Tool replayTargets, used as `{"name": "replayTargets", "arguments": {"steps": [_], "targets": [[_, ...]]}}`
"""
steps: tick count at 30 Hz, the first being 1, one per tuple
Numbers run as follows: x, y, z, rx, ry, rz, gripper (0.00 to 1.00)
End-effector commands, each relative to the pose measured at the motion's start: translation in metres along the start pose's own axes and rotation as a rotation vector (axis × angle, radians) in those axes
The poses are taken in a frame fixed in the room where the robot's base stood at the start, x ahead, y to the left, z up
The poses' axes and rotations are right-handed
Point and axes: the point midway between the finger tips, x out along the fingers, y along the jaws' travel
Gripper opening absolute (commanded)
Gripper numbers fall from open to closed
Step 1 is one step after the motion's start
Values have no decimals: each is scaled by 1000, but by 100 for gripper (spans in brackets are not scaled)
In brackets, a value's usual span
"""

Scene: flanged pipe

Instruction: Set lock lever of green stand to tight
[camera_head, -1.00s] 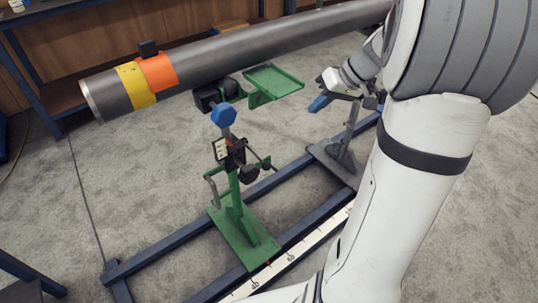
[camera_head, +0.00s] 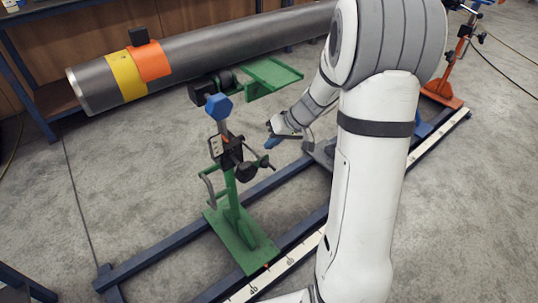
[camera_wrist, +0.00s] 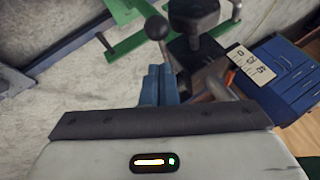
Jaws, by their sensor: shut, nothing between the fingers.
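The green stand (camera_head: 238,215) stands on the floor rails, left of centre in the head view, under the pipe. Its black clamp block (camera_head: 230,152) carries a white marked plate (camera_head: 215,147) and dark knobs on its right side. A lever with a dark ball knob (camera_wrist: 157,27) shows in the wrist view just beyond my fingertips; I take it to be the lock lever. My gripper (camera_head: 272,140) is shut and empty, with blue fingers (camera_wrist: 160,84), just right of the clamp block. I cannot tell whether the fingers touch the lever.
The grey pipe (camera_head: 215,45) with yellow and orange bands runs above the stand. A green tray (camera_head: 272,75) sticks out below it, close above my gripper. An orange stand (camera_head: 445,90) is at the far right. Dark blue rails (camera_head: 180,242) cross the floor.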

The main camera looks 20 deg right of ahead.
Motion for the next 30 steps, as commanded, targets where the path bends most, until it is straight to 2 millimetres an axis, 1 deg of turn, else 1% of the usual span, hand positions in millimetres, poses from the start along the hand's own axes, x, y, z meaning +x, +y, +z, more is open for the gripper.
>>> {"name": "replayTargets", "arguments": {"steps": [1,6,17,18,23,30], "targets": [[7,1,7,2,0,0,0],[17,0,18,1,2,1,0],[18,0,20,0,2,1,0],[22,-6,20,-2,1,0,0],[22,2,22,3,4,2,0],[36,13,32,2,3,2,0]]}}
